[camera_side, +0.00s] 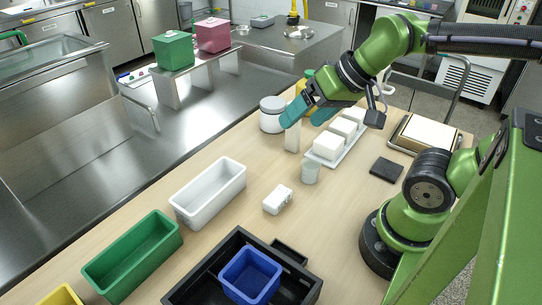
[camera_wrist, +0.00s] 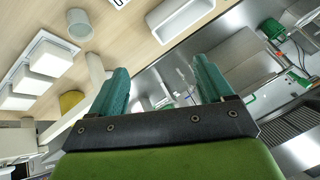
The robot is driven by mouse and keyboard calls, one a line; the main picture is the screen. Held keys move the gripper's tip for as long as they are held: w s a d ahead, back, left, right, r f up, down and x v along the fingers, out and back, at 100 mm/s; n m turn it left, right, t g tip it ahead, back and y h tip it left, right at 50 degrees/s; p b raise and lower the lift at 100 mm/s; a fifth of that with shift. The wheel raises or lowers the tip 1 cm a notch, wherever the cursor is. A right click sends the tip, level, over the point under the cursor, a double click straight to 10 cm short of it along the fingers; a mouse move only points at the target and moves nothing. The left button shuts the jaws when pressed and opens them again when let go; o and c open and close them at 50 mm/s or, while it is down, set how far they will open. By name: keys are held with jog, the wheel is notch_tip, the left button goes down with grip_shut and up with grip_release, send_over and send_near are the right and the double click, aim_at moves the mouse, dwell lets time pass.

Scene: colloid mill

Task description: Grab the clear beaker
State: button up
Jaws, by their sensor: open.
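A small, pale, translucent cup, which looks like the clear beaker (camera_side: 310,173), stands upright on the wooden table in front of the white block tray. In the wrist view the beaker (camera_wrist: 80,25) shows at the upper left, outside the span of the fingers. My gripper (camera_side: 306,117) has teal fingers and is above the table, behind and higher than the beaker, apart from it. In the wrist view my gripper (camera_wrist: 160,78) has its two fingers spread with nothing held between them.
A slim white upright piece (camera_side: 292,138) and a white jar (camera_side: 272,114) stand close to my fingers. A white tray (camera_side: 350,152) with 3 white blocks is right of the beaker. A black pad (camera_side: 386,170), white box (camera_side: 278,200) and white bin (camera_side: 208,193) lie nearby.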

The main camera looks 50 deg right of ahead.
jog(key=w+d+f+g+h, duration=0.1)
jog(key=w+d+f+g, duration=0.2)
jog(key=d+f, duration=0.15)
jog(key=n+g+h, duration=0.1)
jog(key=n+g, duration=0.2)
jog(key=g, duration=0.1)
send_near(309, 165)
jog(key=f, duration=0.3)
jog(key=a+f, duration=0.1)
jog(key=f, duration=0.1)
jog(key=s+f, duration=0.1)
jog(key=f, duration=0.2)
jog(key=shift+a+f, duration=0.15)
jog(key=shift+f, duration=0.15)
jog(key=shift+w, duration=0.1)
jog(key=shift+c, duration=0.4)
jog(key=c, duration=1)
